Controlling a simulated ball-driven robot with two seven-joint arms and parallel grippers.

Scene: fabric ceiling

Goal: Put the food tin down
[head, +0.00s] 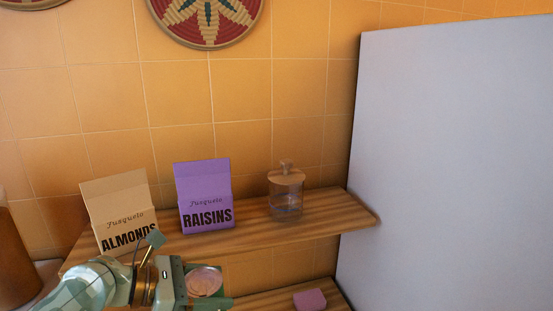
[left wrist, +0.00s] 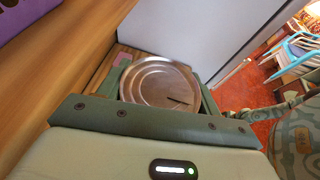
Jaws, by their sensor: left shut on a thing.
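The food tin (head: 204,281) shows its round metal end between the fingers of my left gripper (head: 212,286) in the head view. In the left wrist view the tin's ridged silver lid (left wrist: 160,84) fills the space between the green fingers of my left gripper (left wrist: 160,92). The gripper is shut on the tin. In the head view it is in front of the upper wooden shelf (head: 262,235), low in the picture. The tin's side is mostly hidden. My right gripper is not in view.
An almonds box (head: 122,205), a purple raisins box (head: 204,196) and a glass jar with a wooden lid (head: 286,192) stand on the upper shelf. A lower shelf (head: 262,301) holds a pink block (head: 310,300). A large white panel (head: 450,160) bounds the right side.

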